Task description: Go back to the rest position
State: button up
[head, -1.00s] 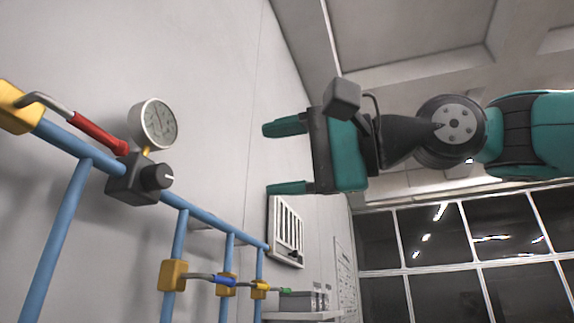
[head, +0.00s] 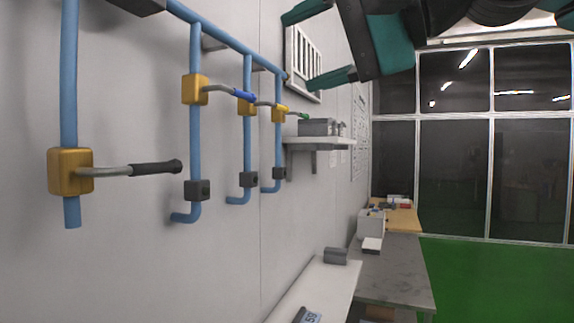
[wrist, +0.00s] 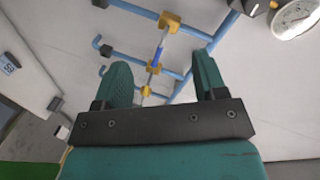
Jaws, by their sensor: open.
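My gripper (head: 320,45) is at the top of the head view, with two teal fingers on a dark palm. The fingers are apart and nothing is between them. The rest of my arm runs off the top right edge. In the wrist view my gripper (wrist: 160,85) is also open and empty. Beyond its fingers are the wall and the blue pipes, and a blue-handled valve (wrist: 158,55) shows between the fingers. I see no contact with the pipes.
Blue pipes (head: 195,140) with yellow valves line the left wall. A black-handled valve (head: 72,170) juts out at left. A pressure gauge (wrist: 297,18) shows in the wrist view. A shelf (head: 322,143), a white table (head: 318,285) and a grey table (head: 395,270) stand along the wall. Green floor (head: 500,280) is clear at right.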

notch_tip(320, 180, down, 15)
jog(key=d+n+g+h+b, duration=0.1)
jog(key=d+n+h, duration=0.1)
jog(key=h, duration=0.2)
jog(key=s+d+f+n+g+h, duration=0.1)
jog(key=s+d+f+g+h, duration=0.1)
jog(key=f, duration=0.6)
jog(key=s+d+f+n+g+h+b, duration=0.1)
jog(key=s+d+f, duration=0.3)
jog(key=f, duration=0.5)
jog(key=s+d+f+n+g+h, duration=0.2)
jog(key=s+f, duration=0.4)
jog(key=f, duration=0.3)
jog(key=shift+s+d+f+n+g+h+b, duration=0.2)
jog(key=shift+s+d+n+g+h+b, duration=0.15)
jog(key=shift+d+n+g, duration=0.5)
jog(key=shift+w, duration=0.1)
